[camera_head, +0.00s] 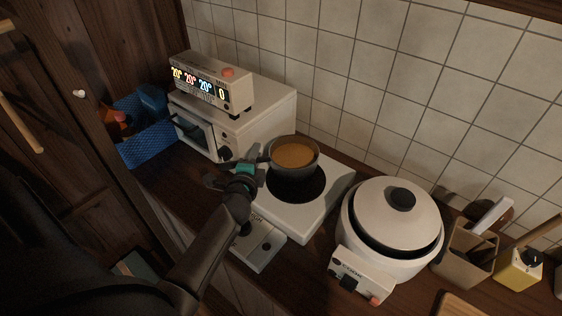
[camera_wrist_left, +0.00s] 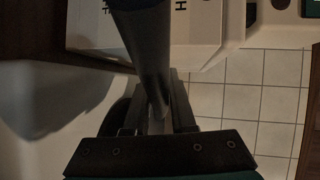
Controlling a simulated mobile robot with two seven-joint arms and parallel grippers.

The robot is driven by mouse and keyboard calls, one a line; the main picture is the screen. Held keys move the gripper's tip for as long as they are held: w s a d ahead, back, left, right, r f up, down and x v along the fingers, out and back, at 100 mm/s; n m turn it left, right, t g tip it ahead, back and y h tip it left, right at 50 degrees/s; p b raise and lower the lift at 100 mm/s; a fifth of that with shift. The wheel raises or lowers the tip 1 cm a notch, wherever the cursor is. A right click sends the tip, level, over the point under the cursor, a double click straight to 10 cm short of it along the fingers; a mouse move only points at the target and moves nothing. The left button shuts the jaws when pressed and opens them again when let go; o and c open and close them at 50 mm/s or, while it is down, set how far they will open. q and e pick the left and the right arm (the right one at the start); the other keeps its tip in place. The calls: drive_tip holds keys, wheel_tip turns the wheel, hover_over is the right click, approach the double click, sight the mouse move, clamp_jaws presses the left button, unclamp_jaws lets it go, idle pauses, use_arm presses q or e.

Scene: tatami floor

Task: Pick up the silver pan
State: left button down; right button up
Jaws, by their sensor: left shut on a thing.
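The silver pan (camera_head: 274,171) holds an orange-brown filling and shows at the middle of the head view, over the dark round plate of a white cooker (camera_head: 318,207). Part of the dark plate shows below the pan; whether the pan touches it I cannot tell. My left gripper (camera_head: 258,165) is at the pan's left side, shut on its handle. In the left wrist view the dark handle (camera_wrist_left: 148,45) runs down between the fingers (camera_wrist_left: 158,118). My gripper hides most of the handle in the head view. My right gripper is not in view.
A white oven (camera_head: 262,117) with a lit display box (camera_head: 212,84) stands behind left. A blue basket (camera_head: 146,144) is further left. A lidded white cooker pot (camera_head: 390,220) stands close on the right, with a utensil holder (camera_head: 464,252) beyond. A tiled wall (camera_head: 350,75) is behind.

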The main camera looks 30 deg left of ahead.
use_arm(q)
drive_tip(key=shift+r, duration=0.1)
idle(0.7)
drive_tip(key=shift+r+p, duration=0.3)
drive_tip(key=shift+r, duration=0.1)
drive_tip(key=s+d+r+p, duration=0.1)
drive_tip(key=s+r, duration=0.1)
drive_tip(key=r, duration=0.8)
drive_tip(key=s+d+r, duration=0.1)
drive_tip(key=d+r, duration=0.1)
drive_tip(key=r, duration=0.7)
wheel_tip(320, 180, down, 20)
drive_tip(key=b, duration=0.7)
drive_tip(key=shift+s+a+r, duration=0.1)
drive_tip(key=shift+r, duration=0.1)
drive_tip(key=shift+f, duration=0.1)
drive_tip(key=c, duration=0.8)
unclamp_jaws()
drive_tip(key=shift+f, duration=0.1)
drive_tip(key=shift+o, duration=0.2)
